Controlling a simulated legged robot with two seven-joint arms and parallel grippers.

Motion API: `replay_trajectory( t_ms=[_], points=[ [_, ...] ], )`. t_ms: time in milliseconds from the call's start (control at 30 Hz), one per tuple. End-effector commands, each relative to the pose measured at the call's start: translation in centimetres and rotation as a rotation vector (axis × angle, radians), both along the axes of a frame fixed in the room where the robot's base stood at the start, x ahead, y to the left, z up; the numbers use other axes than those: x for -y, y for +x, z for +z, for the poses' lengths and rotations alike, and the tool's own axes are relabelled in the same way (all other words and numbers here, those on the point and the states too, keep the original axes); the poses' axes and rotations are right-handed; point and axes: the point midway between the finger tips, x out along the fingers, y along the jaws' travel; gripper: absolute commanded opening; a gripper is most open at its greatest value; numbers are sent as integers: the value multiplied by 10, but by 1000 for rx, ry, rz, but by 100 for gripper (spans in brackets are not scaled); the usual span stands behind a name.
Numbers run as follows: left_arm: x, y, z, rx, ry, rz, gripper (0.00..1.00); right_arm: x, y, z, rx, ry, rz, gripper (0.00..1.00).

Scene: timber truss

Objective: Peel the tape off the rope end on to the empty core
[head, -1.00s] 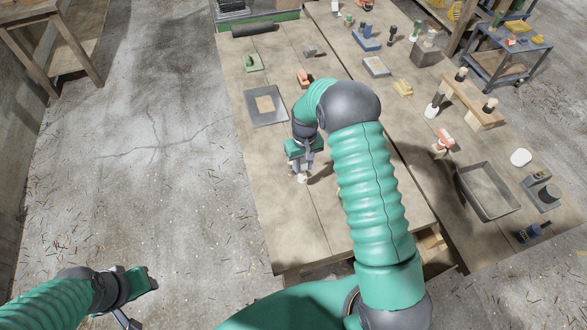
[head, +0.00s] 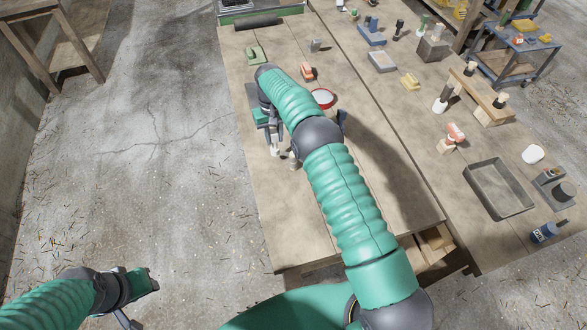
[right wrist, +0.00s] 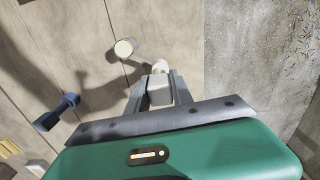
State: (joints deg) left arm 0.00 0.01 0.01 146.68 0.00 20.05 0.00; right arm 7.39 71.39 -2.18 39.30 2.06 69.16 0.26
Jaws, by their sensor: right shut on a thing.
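My right gripper (head: 275,150) is over the left part of the bench, shut on a small pale piece. In the right wrist view the fingers (right wrist: 160,85) point away from the camera, and the pale piece (right wrist: 160,66) shows at their tips. Whether it is tape or rope end, I cannot tell. A pale round-topped post (right wrist: 124,48) stands beside the fingers, apart from them; it seems to be the short pale thing (head: 293,160) in the head view. A red-rimmed white disc (head: 322,98) lies beyond my forearm. My left gripper (head: 138,284) hangs at lower left, fingers unclear.
A dark blue upright tool (head: 342,120) stands right of my arm and shows in the right wrist view (right wrist: 57,110). An orange block (head: 306,72) and green tool (head: 256,55) lie farther back. A grey tray (head: 498,188) is at right. The bench front is clear.

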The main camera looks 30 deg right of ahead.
Motion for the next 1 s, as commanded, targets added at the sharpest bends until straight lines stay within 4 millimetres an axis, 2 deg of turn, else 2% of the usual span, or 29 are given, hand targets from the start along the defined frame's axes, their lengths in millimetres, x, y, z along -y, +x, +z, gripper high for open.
replay_trajectory(
  t_ms=[233, 1000],
  points=[
    [0, 0, -7, 0, 0, 0, 36, 11, 10, 0, 2, 1, 2, 0],
    [0, 0, -4, 0, 0, 0, 36, 11, 9, 2, 2, 1, 2, 0]
  ],
)
